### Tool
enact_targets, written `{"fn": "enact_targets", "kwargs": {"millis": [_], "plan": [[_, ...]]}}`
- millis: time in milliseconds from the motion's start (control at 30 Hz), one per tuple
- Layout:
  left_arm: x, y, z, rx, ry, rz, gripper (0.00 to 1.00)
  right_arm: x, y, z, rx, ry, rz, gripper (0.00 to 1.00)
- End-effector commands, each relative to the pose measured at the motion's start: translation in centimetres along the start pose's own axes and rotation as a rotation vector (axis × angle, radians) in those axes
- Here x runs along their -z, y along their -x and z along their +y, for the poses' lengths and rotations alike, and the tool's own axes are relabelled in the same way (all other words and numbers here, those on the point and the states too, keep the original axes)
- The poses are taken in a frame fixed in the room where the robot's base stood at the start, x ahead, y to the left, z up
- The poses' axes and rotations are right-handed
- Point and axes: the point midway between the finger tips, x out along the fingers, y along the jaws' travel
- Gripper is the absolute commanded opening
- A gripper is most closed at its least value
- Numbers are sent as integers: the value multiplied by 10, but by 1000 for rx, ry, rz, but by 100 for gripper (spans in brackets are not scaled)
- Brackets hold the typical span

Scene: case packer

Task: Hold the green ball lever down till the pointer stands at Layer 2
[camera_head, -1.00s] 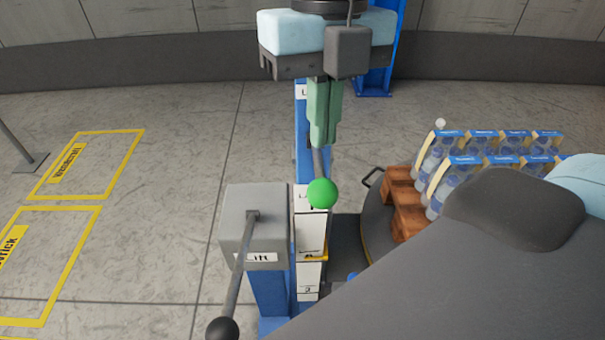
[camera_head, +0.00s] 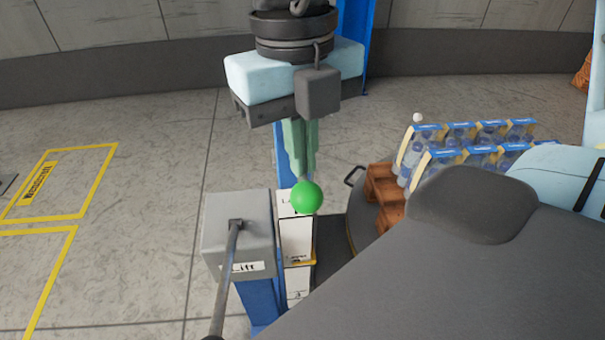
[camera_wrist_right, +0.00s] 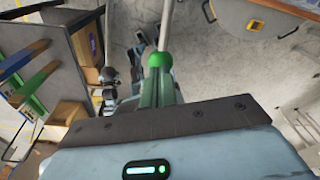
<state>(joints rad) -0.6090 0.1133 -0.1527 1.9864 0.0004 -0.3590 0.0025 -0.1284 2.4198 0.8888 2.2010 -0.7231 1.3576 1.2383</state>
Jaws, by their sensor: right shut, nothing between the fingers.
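The green ball (camera_head: 307,198) sits in front of the lift's white scale, and also shows in the right wrist view (camera_wrist_right: 160,59). My right gripper (camera_head: 303,178) points down with its green fingers shut and empty. Its tips are just above and behind the ball; I cannot tell whether they touch it. The white scale (camera_head: 296,238) carries layer labels, mostly too small to read. A yellow pointer (camera_head: 313,262) stands at its lower part, just above a label that seems to read 3. My left gripper is out of view.
A grey box marked Lift (camera_head: 237,222) with a dark lever rod (camera_head: 226,275) stands left of the scale. A wooden pallet (camera_head: 384,196) with bottle packs (camera_head: 467,152) is at right. My grey arm link covers the lower right.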

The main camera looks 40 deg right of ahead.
Motion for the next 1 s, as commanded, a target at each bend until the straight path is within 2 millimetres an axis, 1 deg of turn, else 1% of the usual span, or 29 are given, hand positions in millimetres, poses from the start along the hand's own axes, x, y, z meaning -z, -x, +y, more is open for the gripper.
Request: {"fn": "enact_targets", "kwargs": {"millis": [33, 100, 300, 600, 767, 867, 1000], "plan": [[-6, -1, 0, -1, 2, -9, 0, -1, -9, 0, -1, 2, 6, 0], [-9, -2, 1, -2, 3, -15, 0, 0, -16, 0, -1, 1, 6, 0], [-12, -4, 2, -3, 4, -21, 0, 0, -27, 0, -1, 0, 2, 0], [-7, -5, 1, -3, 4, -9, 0, 0, -29, 0, -1, 0, -1, 0], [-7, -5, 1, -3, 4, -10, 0, 0, -29, 0, -1, 0, 0, 0], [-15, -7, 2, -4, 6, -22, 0, -1, -36, 0, 0, 0, 3, 0], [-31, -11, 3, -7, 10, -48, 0, -3, -50, 0, 0, 1, 5, 0]]}}
